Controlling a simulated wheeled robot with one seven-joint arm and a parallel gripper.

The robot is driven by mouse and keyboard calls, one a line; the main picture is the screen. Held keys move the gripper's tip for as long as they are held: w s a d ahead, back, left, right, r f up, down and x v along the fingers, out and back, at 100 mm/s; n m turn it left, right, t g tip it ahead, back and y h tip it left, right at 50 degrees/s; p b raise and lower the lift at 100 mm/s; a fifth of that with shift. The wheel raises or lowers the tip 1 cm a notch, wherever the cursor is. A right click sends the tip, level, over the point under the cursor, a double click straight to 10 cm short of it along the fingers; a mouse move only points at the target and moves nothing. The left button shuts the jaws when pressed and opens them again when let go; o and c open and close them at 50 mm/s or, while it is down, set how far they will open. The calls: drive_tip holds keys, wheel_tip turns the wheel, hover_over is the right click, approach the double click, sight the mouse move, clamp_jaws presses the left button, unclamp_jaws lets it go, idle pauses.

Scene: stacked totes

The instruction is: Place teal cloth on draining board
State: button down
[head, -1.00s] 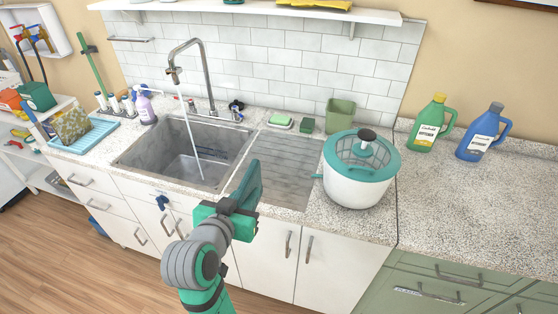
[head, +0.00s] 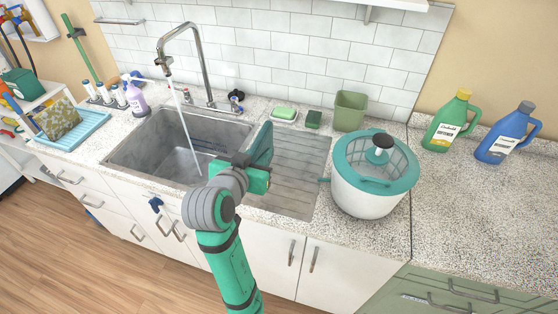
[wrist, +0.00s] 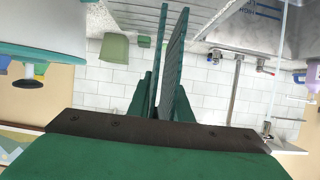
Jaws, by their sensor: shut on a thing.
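My gripper (head: 258,162) is shut on the teal cloth (head: 264,143), a thin, stiff-looking flat piece. I hold it above the left edge of the draining board (head: 300,165), by the sink. The board is grey, ridged and bare where visible; my gripper and the cloth hide part of its left side. In the wrist view, which looks upside down, the cloth (wrist: 178,55) shows as two thin ribbed layers between the green fingers of my gripper (wrist: 158,100). I cannot tell whether its edge touches the board.
The sink (head: 150,150) with running water (head: 187,130) lies left of the board. A teal-lidded white salad spinner (head: 370,185) stands at its right. Behind are a green pot (head: 350,110), a sponge (head: 313,119) and a soap dish (head: 284,115).

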drive_tip(key=w, duration=0.1)
drive_tip(key=w+d+f, duration=0.1)
drive_tip(key=w+d, duration=0.1)
drive_tip(key=shift+d+f, duration=0.1)
drive_tip(key=shift+f, duration=0.25)
drive_tip(key=shift+w+d+f, duration=0.4)
drive_tip(key=shift+w+f, duration=0.3)
drive_tip(key=shift+f, duration=0.75)
drive_tip(key=shift+w+d+f, duration=0.4)
drive_tip(key=shift+w+f, duration=0.25)
drive_tip(key=shift+f, duration=0.85)
drive_tip(key=shift+w+d+f, duration=0.4)
drive_tip(key=shift+w+f, duration=0.3)
drive_tip(key=shift+f, duration=0.75)
drive_tip(key=shift+f, duration=0.1)
drive_tip(key=c, duration=1.6)
unclamp_jaws()
